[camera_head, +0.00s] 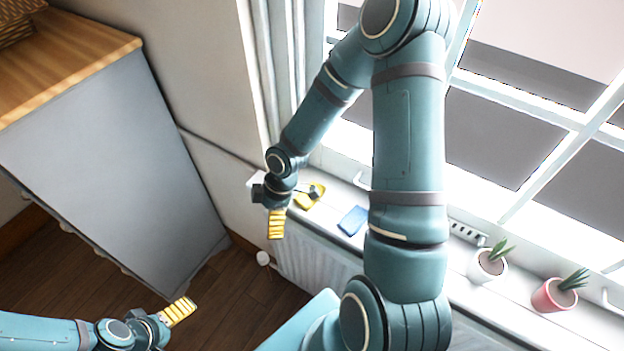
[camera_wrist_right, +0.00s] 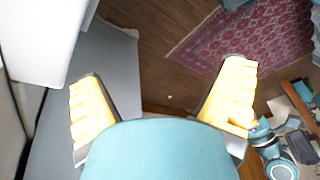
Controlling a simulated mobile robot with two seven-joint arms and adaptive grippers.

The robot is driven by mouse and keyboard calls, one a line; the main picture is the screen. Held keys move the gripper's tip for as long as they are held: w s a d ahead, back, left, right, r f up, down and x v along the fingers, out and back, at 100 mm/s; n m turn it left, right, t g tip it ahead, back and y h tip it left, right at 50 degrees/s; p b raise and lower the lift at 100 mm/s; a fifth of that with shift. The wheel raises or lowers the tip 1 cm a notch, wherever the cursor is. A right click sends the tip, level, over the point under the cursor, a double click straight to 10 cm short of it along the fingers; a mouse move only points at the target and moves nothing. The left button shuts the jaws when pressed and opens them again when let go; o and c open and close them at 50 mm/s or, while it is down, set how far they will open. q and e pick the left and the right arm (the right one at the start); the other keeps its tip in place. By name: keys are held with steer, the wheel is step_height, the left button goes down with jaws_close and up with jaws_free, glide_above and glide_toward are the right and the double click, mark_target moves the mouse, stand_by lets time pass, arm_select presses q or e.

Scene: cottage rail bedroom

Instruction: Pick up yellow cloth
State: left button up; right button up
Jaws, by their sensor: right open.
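The yellow cloth (camera_head: 303,201) lies on the white windowsill beside the radiator, partly covered by a dark part that looks like my right gripper. My right gripper (camera_head: 284,212) is open, close to the cloth and left of it in the head view. I cannot tell whether they touch. In the right wrist view its two yellow-padded fingers (camera_wrist_right: 160,105) are spread wide with nothing between them; the cloth does not show there. My left gripper (camera_head: 179,311) is low at the left above the floor; its jaw opening is unclear.
A blue cloth (camera_head: 353,220) lies right of the yellow one on the sill (camera_head: 459,262). Potted plants in white (camera_head: 487,265) and pink (camera_head: 554,294) pots stand farther right. A grey cabinet (camera_head: 110,170) with a wooden top is at left. A patterned rug (camera_wrist_right: 255,40) covers some floor.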

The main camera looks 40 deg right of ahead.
steer(key=d+r+n+h+p, duration=0.35)
steer(key=d+r+n, duration=0.35)
steer(key=d+r, duration=0.45)
steer(key=b, duration=0.1)
glide_above(302, 200)
steer(key=d, duration=0.4)
steer(key=shift+g, duration=0.3)
steer(key=f, duration=0.8)
steer(key=shift+w+f, duration=0.3)
steer(key=shift+a+f+b, duration=0.15)
steer(key=shift+f+b, duration=0.25)
steer(key=shift+f, duration=1.2)
steer(key=shift+a+f+b, duration=0.15)
steer(key=shift+f+b, duration=0.25)
steer(key=shift+f, duration=1.15)
arm_select(q)
steer(key=r, duration=0.2)
steer(key=shift+w+a+r, duration=0.15)
steer(key=shift+w+r, duration=0.2)
steer(key=shift+w, duration=0.05)
arm_select(e)
steer(key=c, duration=1.2)
